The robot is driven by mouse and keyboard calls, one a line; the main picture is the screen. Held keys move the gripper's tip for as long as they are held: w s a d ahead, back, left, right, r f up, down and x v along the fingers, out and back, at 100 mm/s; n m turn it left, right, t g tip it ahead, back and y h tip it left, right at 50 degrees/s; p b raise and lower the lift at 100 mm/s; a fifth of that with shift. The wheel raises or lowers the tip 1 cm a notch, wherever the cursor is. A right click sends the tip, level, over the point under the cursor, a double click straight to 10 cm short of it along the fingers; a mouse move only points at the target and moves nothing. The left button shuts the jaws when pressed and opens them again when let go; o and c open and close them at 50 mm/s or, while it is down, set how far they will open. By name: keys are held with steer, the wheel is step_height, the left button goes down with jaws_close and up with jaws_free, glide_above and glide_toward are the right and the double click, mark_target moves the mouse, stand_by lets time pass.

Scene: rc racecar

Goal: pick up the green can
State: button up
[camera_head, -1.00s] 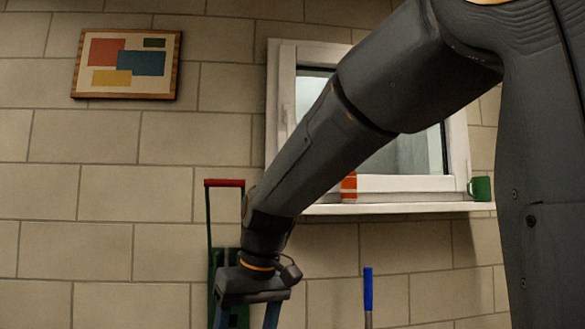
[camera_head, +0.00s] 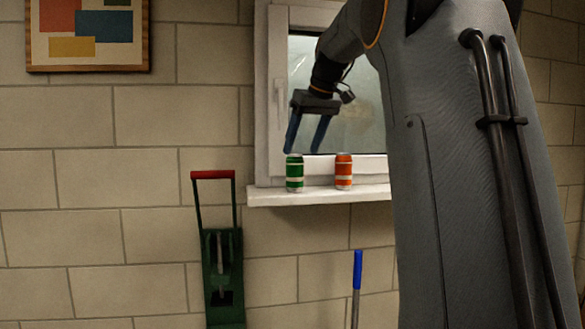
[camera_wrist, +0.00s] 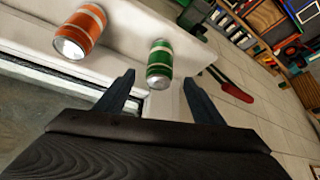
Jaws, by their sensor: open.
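The green can (camera_head: 294,173) with pale bands stands upright on the left part of the white window sill. My gripper (camera_head: 304,152) is open and empty, its blue fingers pointing down at the sill, close above the green can in the head view. In the wrist view the green can (camera_wrist: 159,64) appears ahead of and between the two fingertips of my gripper (camera_wrist: 160,84). The fingers do not visibly touch it.
An orange can (camera_head: 343,172) stands on the sill just right of the green can. The window (camera_head: 300,80) is behind. A dark green cart with a red handle (camera_head: 213,175) and a blue-handled pole (camera_head: 358,270) are below.

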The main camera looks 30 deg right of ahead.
steer(key=p, duration=0.2)
glide_above(297, 182)
steer(key=shift+s+a+f, duration=0.1)
steer(key=shift+s+f, duration=0.05)
steer(key=shift+f, duration=1.4)
steer(key=shift+s+a+f, duration=0.1)
steer(key=shift+s+f, duration=0.05)
steer(key=shift+f, duration=1.35)
steer(key=c, duration=1.1)
